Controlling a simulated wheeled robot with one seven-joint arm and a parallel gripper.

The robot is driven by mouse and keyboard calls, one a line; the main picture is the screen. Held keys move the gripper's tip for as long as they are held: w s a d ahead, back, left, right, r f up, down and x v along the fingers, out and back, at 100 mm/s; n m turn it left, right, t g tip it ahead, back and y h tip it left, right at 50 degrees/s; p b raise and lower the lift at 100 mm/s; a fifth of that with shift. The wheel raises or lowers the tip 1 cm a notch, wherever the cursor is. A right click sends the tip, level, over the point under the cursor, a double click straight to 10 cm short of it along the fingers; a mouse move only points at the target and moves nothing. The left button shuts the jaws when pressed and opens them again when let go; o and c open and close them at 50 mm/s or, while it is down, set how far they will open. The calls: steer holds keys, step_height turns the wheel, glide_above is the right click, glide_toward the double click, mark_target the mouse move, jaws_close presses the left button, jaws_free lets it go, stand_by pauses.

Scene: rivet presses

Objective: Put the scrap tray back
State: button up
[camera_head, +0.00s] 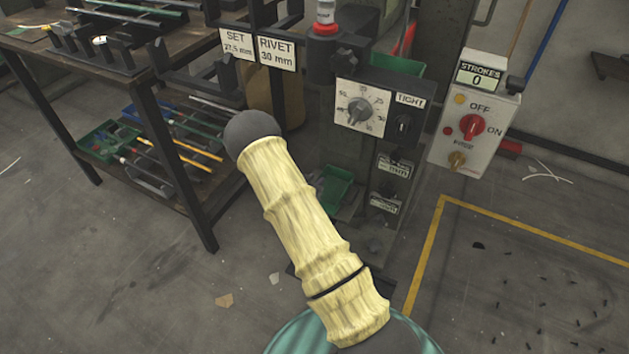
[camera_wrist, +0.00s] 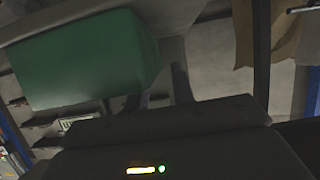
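A green tray (camera_head: 338,188) sits low at the foot of the press, partly hidden behind my sleeved arm; I take it for the scrap tray. In the wrist view a large green box-shaped thing (camera_wrist: 85,62) fills the upper left, close to the camera; I cannot tell for sure that it is the same tray. My gripper (camera_wrist: 160,97) shows only as dark shapes at the bottom middle, below and right of the green thing. Its fingertips are too dark to read, and I see no clear contact. The gripper is hidden in the head view.
A press column carries a dial box (camera_head: 372,112). A white switch box (camera_head: 474,112) is to its right. A workbench (camera_head: 185,75) with tools and a lower shelf stands at left. Another green container (camera_head: 400,64) is behind the press.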

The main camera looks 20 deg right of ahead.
steer(key=p+v, duration=0.4)
steer(key=v, duration=0.7)
steer(key=shift+s+a+r, duration=0.15)
steer(key=shift+a+r, duration=0.05)
